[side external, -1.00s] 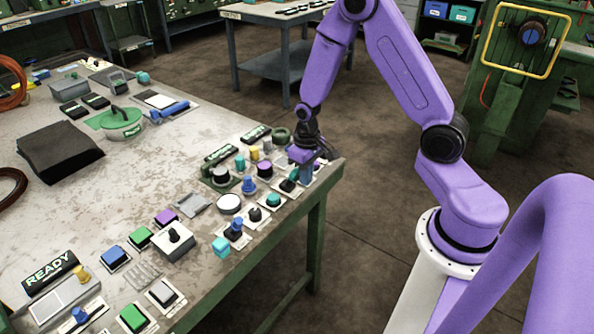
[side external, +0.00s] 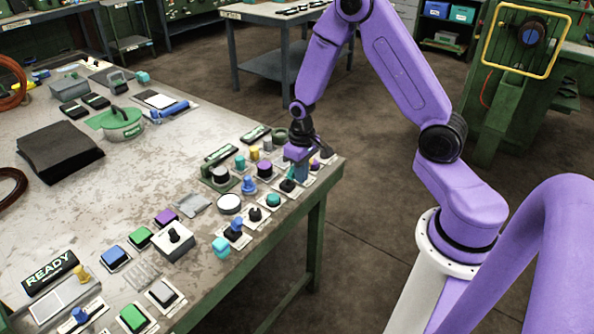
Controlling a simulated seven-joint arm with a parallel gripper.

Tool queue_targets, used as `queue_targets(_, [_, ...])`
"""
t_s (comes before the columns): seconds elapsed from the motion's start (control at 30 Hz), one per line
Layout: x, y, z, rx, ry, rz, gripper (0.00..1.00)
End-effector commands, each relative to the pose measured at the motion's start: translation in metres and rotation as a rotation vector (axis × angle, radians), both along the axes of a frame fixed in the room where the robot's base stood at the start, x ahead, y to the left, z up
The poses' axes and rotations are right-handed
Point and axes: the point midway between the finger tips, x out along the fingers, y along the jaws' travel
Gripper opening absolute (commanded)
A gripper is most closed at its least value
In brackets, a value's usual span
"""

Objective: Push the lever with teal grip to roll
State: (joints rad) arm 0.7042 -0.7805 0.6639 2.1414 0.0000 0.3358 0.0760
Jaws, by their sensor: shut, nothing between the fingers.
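A small lever with a teal grip (side external: 290,174) stands on a dark base and pale plate near the right corner of the bench, close to its front edge. My gripper (side external: 300,174) points down just beside the lever. Its fingers are shut and empty. They overlap the lever's upper part in this view, so I cannot tell whether they touch it.
Several controls crowd around, including a purple knob (side external: 314,163), a black-and-purple knob (side external: 264,169), a blue knob (side external: 249,185) and a teal button (side external: 273,200). The workbench (side external: 120,190) has free room left of these rows.

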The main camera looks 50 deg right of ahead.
Motion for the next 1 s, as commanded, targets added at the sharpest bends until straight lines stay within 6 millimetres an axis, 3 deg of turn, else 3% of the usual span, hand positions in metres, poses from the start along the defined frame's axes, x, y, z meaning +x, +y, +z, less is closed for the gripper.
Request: queue_targets(1.0, [0.017,0.0,0.0,0.0,0.0,0.0,0.0])
